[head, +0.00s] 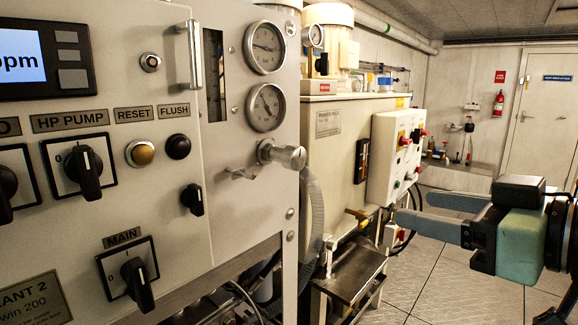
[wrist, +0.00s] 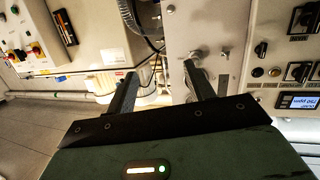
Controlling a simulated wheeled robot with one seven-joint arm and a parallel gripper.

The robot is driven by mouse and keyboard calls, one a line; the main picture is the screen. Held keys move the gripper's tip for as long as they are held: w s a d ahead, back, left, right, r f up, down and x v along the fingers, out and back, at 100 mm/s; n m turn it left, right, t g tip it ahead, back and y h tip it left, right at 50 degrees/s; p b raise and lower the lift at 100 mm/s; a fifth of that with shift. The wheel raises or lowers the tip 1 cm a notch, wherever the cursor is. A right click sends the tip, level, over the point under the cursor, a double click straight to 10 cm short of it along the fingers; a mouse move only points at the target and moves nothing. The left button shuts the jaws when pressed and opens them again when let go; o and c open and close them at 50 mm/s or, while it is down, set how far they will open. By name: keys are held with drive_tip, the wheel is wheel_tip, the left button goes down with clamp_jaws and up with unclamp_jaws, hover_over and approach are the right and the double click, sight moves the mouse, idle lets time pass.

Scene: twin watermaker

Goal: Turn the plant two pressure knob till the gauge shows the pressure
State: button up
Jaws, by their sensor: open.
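The silver pressure knob (head: 288,156) sticks out from the right edge of the plant two panel (head: 225,190) in the head view. Above it are two round gauges, an upper one (head: 265,47) and a lower one (head: 265,107); their figures are too small to read. The upper needle points left, the lower one up and left. My gripper (head: 412,210) is open and empty, well right of the knob and apart from it. In the wrist view the picture is upside down; my open fingers (wrist: 160,66) point toward the panel side, and the right finger hides part of it.
A grey plate (head: 42,296) marks plant two. Switches, including MAIN (head: 137,280) and HP PUMP (head: 85,170), sit left of the knob. A metal handle (head: 195,55) stands out beside the gauges. A white control box (head: 396,155) and a metal step (head: 350,270) are beyond. Floor at right is clear.

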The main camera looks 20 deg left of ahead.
wheel_tip(320, 180, up, 3)
drive_tip(key=s+a+n+g+y, duration=0.2)
drive_tip(key=s+n+y, duration=0.1)
drive_tip(key=p, duration=1)
approach(300, 161)
drive_tip(key=shift+y, duration=0.3)
drive_tip(key=p+x, duration=0.1)
drive_tip(key=x, duration=0.4)
drive_tip(key=p+x, duration=0.2)
drive_tip(key=x, duration=0.4)
drive_tip(key=shift+f, duration=0.25)
drive_tip(key=c, duration=1)
